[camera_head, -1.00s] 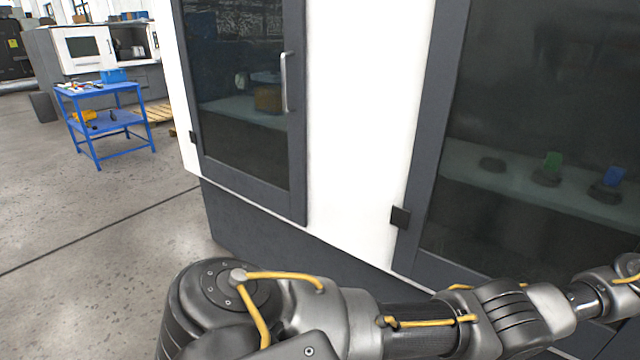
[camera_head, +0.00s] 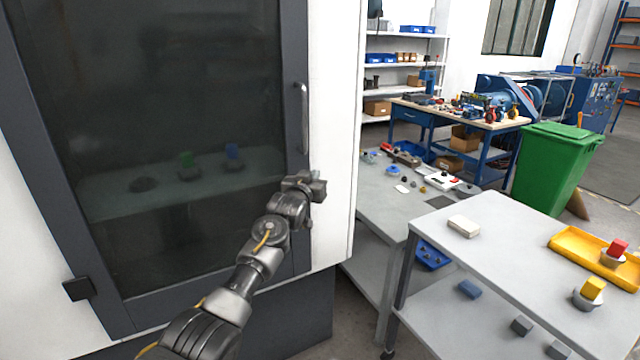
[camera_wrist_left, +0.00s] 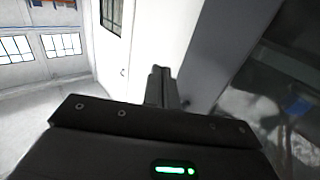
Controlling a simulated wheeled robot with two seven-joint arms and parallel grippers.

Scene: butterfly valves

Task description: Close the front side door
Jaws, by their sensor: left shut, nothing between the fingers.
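The front side door (camera_head: 291,211) is a dark glass pane in a dark grey frame on the white machine. It looks flush with the white panel to its right, though a small gap could not be told. Its upright metal handle (camera_head: 303,118) is at the right edge. My left gripper (camera_head: 319,187) is just below the handle, in front of the door's right edge. It is shut and empty; whether it touches the door is unclear. In the left wrist view, the shut fingers (camera_wrist_left: 160,84) point along the grey door frame (camera_wrist_left: 222,45). My right gripper is out of view.
A grey table (camera_head: 385,203) with small parts stands right of the machine. A grey bench (camera_head: 500,235) with a yellow tray (camera_head: 575,248) is nearer. A green bin (camera_head: 550,170) and blue workbench (camera_head: 408,115) stand behind. Little floor shows between machine and tables.

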